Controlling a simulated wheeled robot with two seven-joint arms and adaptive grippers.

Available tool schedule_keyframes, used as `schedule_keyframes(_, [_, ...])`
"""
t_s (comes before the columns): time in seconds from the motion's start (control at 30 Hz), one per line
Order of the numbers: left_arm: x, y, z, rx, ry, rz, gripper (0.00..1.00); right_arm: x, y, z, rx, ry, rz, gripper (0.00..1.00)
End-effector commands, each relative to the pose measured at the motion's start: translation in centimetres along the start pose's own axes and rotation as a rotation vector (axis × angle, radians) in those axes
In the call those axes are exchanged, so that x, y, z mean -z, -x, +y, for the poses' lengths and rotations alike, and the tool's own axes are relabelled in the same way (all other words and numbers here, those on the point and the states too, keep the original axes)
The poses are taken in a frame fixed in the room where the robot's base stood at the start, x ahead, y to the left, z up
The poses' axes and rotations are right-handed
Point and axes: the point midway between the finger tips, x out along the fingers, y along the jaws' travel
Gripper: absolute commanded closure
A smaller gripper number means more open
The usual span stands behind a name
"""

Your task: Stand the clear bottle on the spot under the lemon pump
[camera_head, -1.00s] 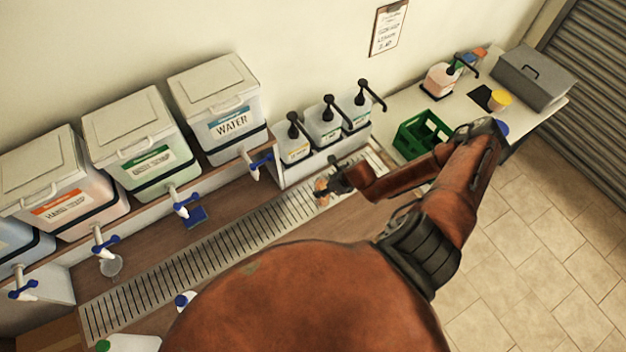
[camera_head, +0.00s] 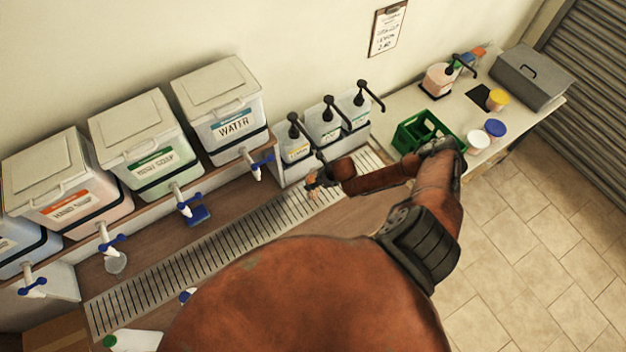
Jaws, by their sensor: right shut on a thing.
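The lemon pump (camera_head: 296,149) is the leftmost of three black-topped pump bottles and has a yellow label. Its spout points down to the right, over the slatted drip tray (camera_head: 215,251). My right gripper (camera_head: 312,184) is just in front of it, low over the tray's far end. It is shut on a small see-through thing with a tan tint, which I take to be the clear bottle (camera_head: 311,189). The gripper hides most of it. I cannot tell whether its base touches the tray or whether it is upright. My left gripper is out of view.
Drums with blue taps, one marked WATER (camera_head: 230,110), line the shelf on the left. A clear cup (camera_head: 115,262) is below one tap. A green-capped bottle (camera_head: 134,340) is in front.

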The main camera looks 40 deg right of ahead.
Motion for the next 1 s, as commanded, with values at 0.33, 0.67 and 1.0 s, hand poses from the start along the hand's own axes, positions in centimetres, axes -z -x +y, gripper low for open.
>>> schedule_keyframes(0.33, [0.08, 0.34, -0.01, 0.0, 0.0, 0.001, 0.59, -0.38, -0.25, -0.2, 0.001, 0.002, -0.005, 0.99])
schedule_keyframes(0.67, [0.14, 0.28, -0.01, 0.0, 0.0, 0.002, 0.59, -0.19, -0.35, -0.17, 0.001, 0.001, -0.003, 0.36])
schedule_keyframes(1.0, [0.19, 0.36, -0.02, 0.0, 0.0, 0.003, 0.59, -0.28, 0.02, -0.25, 0.002, 0.002, -0.003, 0.36])
